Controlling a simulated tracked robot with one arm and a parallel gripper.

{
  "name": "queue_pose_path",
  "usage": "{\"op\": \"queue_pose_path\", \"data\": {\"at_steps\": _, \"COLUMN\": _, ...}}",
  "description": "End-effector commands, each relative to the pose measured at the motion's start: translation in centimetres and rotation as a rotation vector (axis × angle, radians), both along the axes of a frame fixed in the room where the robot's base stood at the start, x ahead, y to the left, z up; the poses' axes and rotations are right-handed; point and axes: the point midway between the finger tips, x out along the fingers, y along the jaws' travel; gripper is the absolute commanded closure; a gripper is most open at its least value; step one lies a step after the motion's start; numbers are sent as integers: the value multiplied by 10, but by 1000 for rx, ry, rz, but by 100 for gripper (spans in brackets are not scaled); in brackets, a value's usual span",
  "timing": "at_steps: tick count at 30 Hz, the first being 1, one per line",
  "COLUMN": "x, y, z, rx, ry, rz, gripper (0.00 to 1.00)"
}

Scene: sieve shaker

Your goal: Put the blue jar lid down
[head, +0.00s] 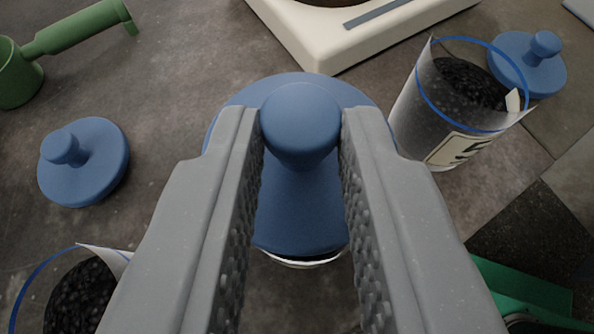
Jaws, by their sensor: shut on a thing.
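A blue jar lid (300,205) with a round knob is in the middle of the head view. My gripper (301,125) is shut on its knob, one finger on each side. A white rim shows just under the near edge of the lid; I cannot tell whether the lid touches it. The fingers hide the lid's left and right sides. Another blue lid (95,165) lies on the floor at left, and a third blue lid (525,75) lies at the upper right.
An open clear jar (437,110) of black grains with a label stands at right. Another open jar (80,295) is at lower left. A green scoop (75,32) lies upper left. A cream base (330,50) is at the back. A green object (520,290) is lower right.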

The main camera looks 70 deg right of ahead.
Motion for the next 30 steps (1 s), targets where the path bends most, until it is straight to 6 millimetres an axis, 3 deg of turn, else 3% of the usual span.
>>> {"op": "queue_pose_path", "data": {"at_steps": 13, "x": 0, "y": 0, "z": -7, "rx": 0, "ry": 1, "rz": -2, "gripper": 100}}
{"op": "queue_pose_path", "data": {"at_steps": 14, "x": 0, "y": 0, "z": -6, "rx": 0, "ry": 1, "rz": -2, "gripper": 72}}
{"op": "queue_pose_path", "data": {"at_steps": 15, "x": 0, "y": 0, "z": -5, "rx": 0, "ry": 1, "rz": -2, "gripper": 60}}
{"op": "queue_pose_path", "data": {"at_steps": 16, "x": 0, "y": 0, "z": -5, "rx": 0, "ry": 1, "rz": -2, "gripper": 58}}
{"op": "queue_pose_path", "data": {"at_steps": 30, "x": -1, "y": 0, "z": 3, "rx": 0, "ry": 3, "rz": -1, "gripper": 58}}
